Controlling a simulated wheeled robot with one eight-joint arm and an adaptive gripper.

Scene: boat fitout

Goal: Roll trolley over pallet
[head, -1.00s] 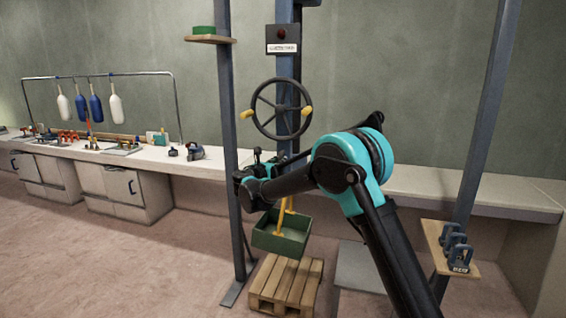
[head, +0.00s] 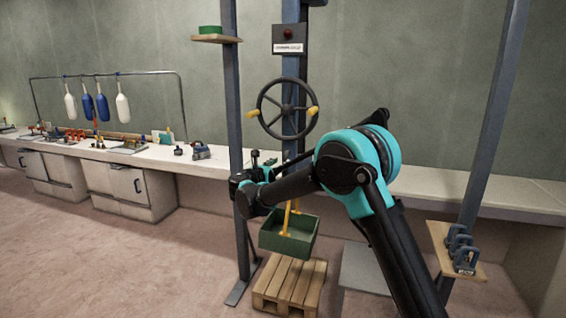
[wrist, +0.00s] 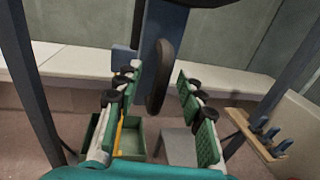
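A dark handwheel (head: 262,96) with two yellow knobs is mounted on a blue post. A green tray (head: 284,246) hangs on yellow straps just above a wooden pallet (head: 262,288); I cannot tell whether they touch. The trolley itself cannot be made out. My gripper (head: 256,174) is left of and below the handwheel's hub. In the wrist view my gripper (wrist: 160,108) is open, with green-padded fingers apart. The wheel's dark rim (wrist: 158,80) shows edge-on between and beyond them, not gripped. The green tray (wrist: 134,140) is partly hidden behind the left finger.
A blue upright (head: 229,100) stands left of the handwheel and another (head: 490,130) at right. A small shelf (head: 440,246) at right holds dark shackle-like parts. A white bench (head: 150,156) runs along the wall. Floor at left is clear.

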